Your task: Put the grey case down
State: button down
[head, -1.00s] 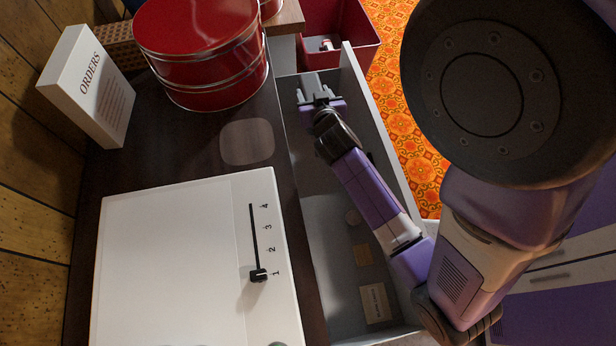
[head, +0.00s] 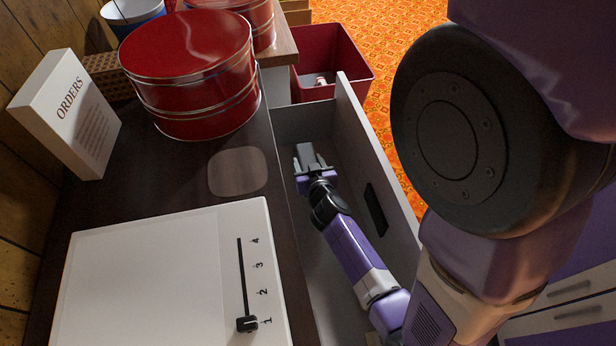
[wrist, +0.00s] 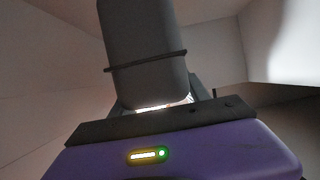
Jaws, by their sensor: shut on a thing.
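The grey case (wrist: 145,50) fills the upper middle of the wrist view. It has rounded edges and a thin dark band around it. My gripper (head: 309,160) is shut on it, and the case's lower end sits at the jaws in the wrist view. In the head view my gripper is inside the open grey drawer (head: 352,130), near its far end, and the case there is small and hard to tell from the fingers. Whether the case touches the drawer floor cannot be told.
Left of the drawer, the dark worktop (head: 190,180) holds a white machine with a slider (head: 150,280), red tins (head: 190,65) and a white ORDERS box (head: 70,110). A red bin (head: 350,75) stands beyond the drawer. A dark rectangle (head: 375,208) shows on the drawer's right inner wall.

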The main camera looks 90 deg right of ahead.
jog(key=shift+f+b, duration=1.05)
jog(key=shift+f, duration=1.55)
jog(key=shift+f+b, duration=0.2)
jog(key=shift+b, duration=0.1)
jog(key=c, duration=0.5)
grip_release()
jog(key=shift+r, duration=0.1)
jog(key=shift+r+p, duration=0.2)
jog(key=shift+p, duration=0.25)
jog(key=shift+b+v, duration=0.35)
jog(key=shift+v, duration=5.6)
